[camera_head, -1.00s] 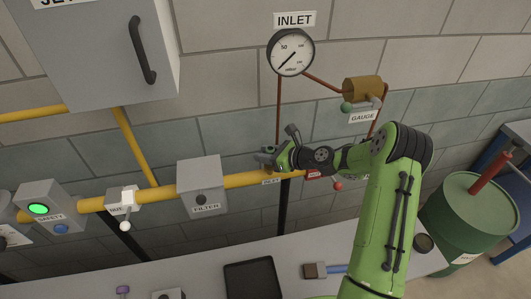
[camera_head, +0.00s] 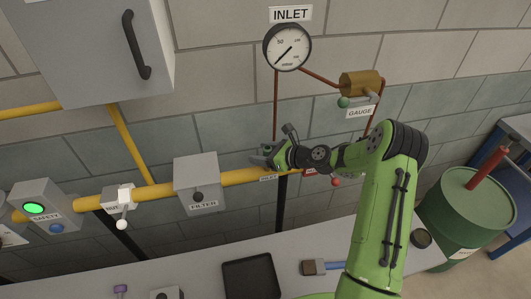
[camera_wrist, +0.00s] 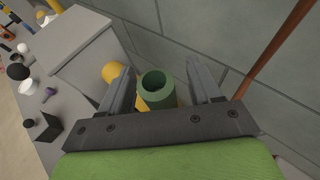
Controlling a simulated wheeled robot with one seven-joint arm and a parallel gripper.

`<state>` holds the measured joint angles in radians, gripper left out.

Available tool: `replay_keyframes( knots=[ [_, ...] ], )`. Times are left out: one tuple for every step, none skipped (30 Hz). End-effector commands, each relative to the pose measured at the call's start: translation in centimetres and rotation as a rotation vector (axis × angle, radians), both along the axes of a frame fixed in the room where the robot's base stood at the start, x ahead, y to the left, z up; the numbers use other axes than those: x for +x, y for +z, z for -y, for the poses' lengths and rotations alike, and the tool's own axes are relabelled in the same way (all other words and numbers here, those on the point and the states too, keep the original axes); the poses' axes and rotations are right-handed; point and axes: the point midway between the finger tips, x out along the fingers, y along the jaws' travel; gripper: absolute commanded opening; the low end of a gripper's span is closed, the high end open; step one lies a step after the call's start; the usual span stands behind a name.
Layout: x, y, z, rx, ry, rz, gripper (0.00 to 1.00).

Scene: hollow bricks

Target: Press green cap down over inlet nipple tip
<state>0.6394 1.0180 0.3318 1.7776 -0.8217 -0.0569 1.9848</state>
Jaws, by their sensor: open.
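The green cap (camera_wrist: 162,101) shows in the wrist view as a short hollow cylinder, its round opening facing the camera. It stands by the yellow pipe (camera_head: 241,177), between the two fingers of my gripper (camera_wrist: 158,72).
The grey filter box (camera_head: 197,180) is left of my gripper. The round gauge (camera_head: 287,47) and a brass fitting (camera_head: 361,83) are above, joined by thin copper pipes. A bench (camera_head: 205,262) with a black tray (camera_head: 249,275) lies below. A green drum (camera_head: 462,210) stands at right.

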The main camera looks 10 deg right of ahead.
Motion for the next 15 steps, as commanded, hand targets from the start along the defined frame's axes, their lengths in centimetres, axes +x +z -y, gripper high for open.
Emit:
replay_keyframes(
  knots=[
    [-0.2, 0.1, 0.2, 0.000, -0.001, 0.000, 0.63],
    [-0.4, 0.2, 0.5, -0.001, -0.002, 0.000, 0.63],
    [-0.7, 0.4, 0.9, -0.002, -0.004, 0.000, 0.63],
    [-1.1, 0.7, 1.4, -0.002, -0.005, 0.001, 0.63],
    [-1.6, 0.9, 1.8, -0.002, -0.006, 0.002, 0.63],
    [-2.3, 1.3, 2.5, -0.001, -0.006, 0.000, 0.63],
    [-2.8, 1.7, 3.2, -0.003, -0.008, 0.000, 0.63],
    [-3.5, 2.0, 3.7, -0.002, -0.007, 0.001, 0.63],
    [-4.2, 2.5, 4.4, -0.002, -0.007, 0.001, 0.63],
    [-4.8, 2.8, 5.0, -0.001, -0.007, 0.000, 0.63],
    [-5.4, 3.2, 5.6, -0.002, -0.008, 0.002, 0.63],
    [-6.1, 3.6, 6.3, -0.002, -0.007, 0.001, 0.63],
    [-6.7, 3.9, 6.8, -0.002, -0.006, 0.002, 0.63],
    [-7.2, 4.2, 7.3, -0.001, -0.006, 0.001, 0.63],
    [-7.9, 4.6, 8.0, -0.002, -0.007, 0.001, 0.63]
  ],
)
